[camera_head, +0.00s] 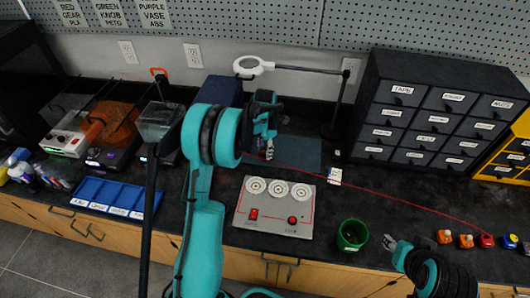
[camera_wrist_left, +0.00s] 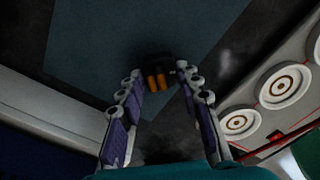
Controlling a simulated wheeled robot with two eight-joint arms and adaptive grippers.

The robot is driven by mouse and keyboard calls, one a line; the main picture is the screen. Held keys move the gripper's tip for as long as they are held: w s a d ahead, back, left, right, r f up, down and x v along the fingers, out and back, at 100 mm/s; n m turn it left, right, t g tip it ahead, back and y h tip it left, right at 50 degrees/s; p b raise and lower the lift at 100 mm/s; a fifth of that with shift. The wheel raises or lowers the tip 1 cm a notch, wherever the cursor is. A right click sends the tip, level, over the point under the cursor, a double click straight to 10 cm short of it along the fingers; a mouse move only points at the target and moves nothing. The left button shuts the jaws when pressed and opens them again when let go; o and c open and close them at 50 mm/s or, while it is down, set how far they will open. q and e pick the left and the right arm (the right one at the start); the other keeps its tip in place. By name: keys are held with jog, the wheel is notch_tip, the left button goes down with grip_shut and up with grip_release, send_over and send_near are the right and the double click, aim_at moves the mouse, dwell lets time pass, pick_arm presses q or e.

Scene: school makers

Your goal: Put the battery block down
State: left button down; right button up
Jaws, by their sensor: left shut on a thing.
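The battery block (camera_wrist_left: 157,76) shows in the left wrist view as a small dark block with orange-yellow parts, between the fingertips of my left gripper (camera_wrist_left: 158,82). That gripper is shut on it, over a dark blue-grey mat (camera_wrist_left: 125,25). In the head view my left gripper (camera_head: 269,146) is at the mat's left part (camera_head: 303,153), behind the grey panel (camera_head: 248,222) with three round white sockets; I cannot make out the block there. Whether the block touches the surface is unclear. My right gripper (camera_head: 393,244) is low at the right, and its finger opening is unclear.
A magnifier lamp (camera_head: 254,67) and a dark drawer cabinet (camera_head: 437,71) stand at the back. A green cup (camera_head: 352,235) is right of the panel. A blue tray (camera_head: 117,197) lies at the left. Several small coloured blocks (camera_head: 466,241) sit at the right.

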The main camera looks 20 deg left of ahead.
pick_arm(q)
jog(key=shift+f, duration=0.15)
jog(key=c, duration=1)
grip_release()
jog(key=shift+c, duration=0.2)
